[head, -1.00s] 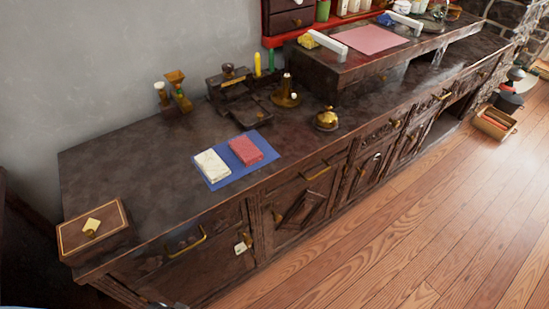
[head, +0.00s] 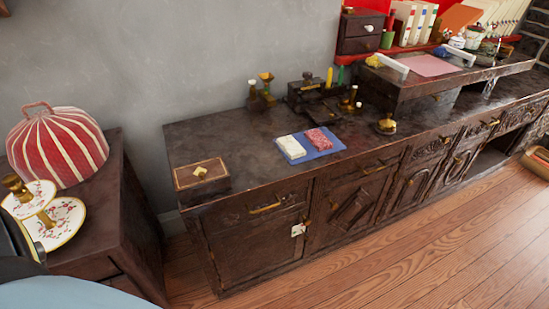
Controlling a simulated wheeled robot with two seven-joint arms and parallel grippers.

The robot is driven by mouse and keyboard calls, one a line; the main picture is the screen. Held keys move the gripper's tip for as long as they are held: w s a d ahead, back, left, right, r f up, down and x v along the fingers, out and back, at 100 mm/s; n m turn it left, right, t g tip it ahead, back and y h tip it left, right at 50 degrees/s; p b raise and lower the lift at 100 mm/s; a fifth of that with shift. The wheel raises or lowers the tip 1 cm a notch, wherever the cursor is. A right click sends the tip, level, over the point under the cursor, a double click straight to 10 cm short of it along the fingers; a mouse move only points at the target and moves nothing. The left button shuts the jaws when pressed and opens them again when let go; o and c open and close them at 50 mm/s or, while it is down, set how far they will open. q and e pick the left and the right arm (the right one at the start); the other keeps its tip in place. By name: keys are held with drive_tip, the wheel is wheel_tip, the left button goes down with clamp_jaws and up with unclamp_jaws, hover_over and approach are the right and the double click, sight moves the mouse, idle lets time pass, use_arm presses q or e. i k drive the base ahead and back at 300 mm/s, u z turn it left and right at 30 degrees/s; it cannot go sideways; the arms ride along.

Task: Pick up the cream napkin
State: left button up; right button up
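The cream napkin (head: 291,147) lies folded on the left half of a blue mat (head: 327,151). The mat lies on the dark wooden counter (head: 240,148), near its front edge. A folded red patterned napkin (head: 321,139) lies beside the cream one, on the right half of the mat. Nothing covers the cream napkin. Neither of my grippers shows in the head view.
A wooden box (head: 201,178) stands at the counter's left end. A brass bell (head: 386,125) is right of the mat. A side table (head: 121,180) at left holds a red striped cozy (head: 57,147) and a tiered plate stand (head: 62,222). Floor (head: 385,250) before the counter is clear.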

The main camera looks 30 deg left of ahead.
sight(292, 149)
drive_tip(key=u, duration=1.2)
